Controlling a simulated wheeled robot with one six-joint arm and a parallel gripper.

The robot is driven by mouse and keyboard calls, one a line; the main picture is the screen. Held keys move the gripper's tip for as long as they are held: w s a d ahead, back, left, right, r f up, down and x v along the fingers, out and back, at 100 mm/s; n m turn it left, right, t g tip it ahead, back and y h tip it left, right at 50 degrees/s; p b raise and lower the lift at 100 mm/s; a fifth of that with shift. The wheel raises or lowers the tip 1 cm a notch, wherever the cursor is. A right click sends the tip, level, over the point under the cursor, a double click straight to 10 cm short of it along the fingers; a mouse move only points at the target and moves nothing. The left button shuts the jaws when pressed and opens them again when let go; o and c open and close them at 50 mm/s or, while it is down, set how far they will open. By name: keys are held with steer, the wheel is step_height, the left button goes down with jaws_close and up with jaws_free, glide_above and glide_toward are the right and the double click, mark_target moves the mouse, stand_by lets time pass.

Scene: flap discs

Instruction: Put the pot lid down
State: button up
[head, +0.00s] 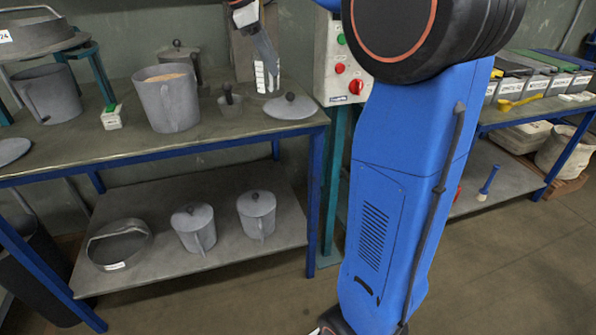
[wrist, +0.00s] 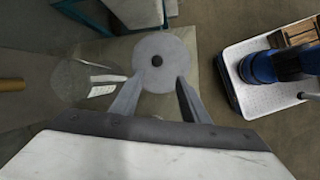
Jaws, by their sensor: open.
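The pot lid (head: 291,106) is a flat grey disc with a dark round knob. It lies on the bench top near its right end, close to the front edge. In the wrist view the lid (wrist: 160,75) sits ahead of my gripper (wrist: 157,90), its dark knob between the two spread fingers. My gripper (head: 266,75) is open and holds nothing; in the head view it is above and to the left of the lid. I cannot tell exactly how far the fingertips are from the knob.
A control box (head: 338,60) with red and green buttons stands right of the lid. Lidded pots (head: 194,228) sit on the lower shelf.

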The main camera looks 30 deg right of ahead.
steer(key=s+a+f+m+t+y, duration=0.1)
steer(key=s+a+f+m, duration=0.2)
steer(key=s+f, duration=0.5)
steer(key=s+a+f+m+t+y, duration=0.2)
steer(key=s+f+m, duration=0.3)
steer(key=s+f, duration=0.3)
steer(key=s+a+f+m+t+y, duration=0.1)
steer(key=s+a+f+m, duration=0.2)
steer(key=s, duration=1.1)
step_height(320, 180, down, 5)
steer(key=shift+a+f+m+t+y, duration=0.2)
steer(key=shift+a+m+t+y, duration=0.2)
steer(key=shift+a, duration=0.65)
